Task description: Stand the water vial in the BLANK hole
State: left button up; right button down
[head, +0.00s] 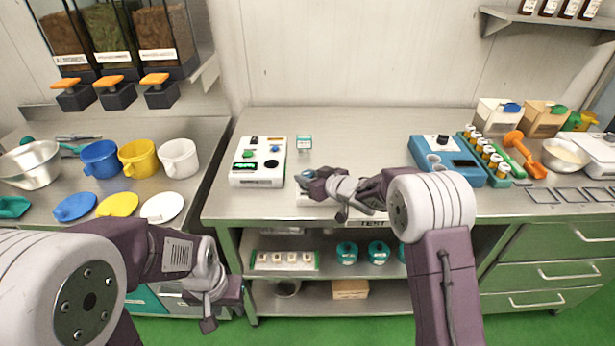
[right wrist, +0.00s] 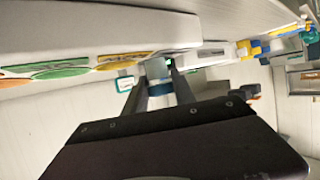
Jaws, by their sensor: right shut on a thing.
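My right gripper (head: 308,181) is over the middle of the steel table, in front of a small green-and-white box. The vial is hidden in the head view. A blue instrument (head: 455,182) with round openings in its top stands to the right of this gripper, apart from it. I cannot read which opening is marked BLANK. My left gripper (head: 222,306) hangs low at the front left; its jaw opening is unclear.
A white instrument (head: 258,183) with buttons stands left of my right gripper. A green rack of amber vials (head: 484,150) stands beside the blue instrument. A small green-and-white box (head: 304,142) stands behind the gripper. The table's back middle is clear.

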jog(key=shift+f, duration=0.4)
jog(key=c, duration=1.3)
grip_release()
jog(key=shift+p+v, duration=0.5)
jog(key=shift+v, duration=2.25)
jog(key=shift+p+v, duration=0.9)
jog(key=shift+v, duration=1.95)
jog(key=shift+a+r, duration=0.15)
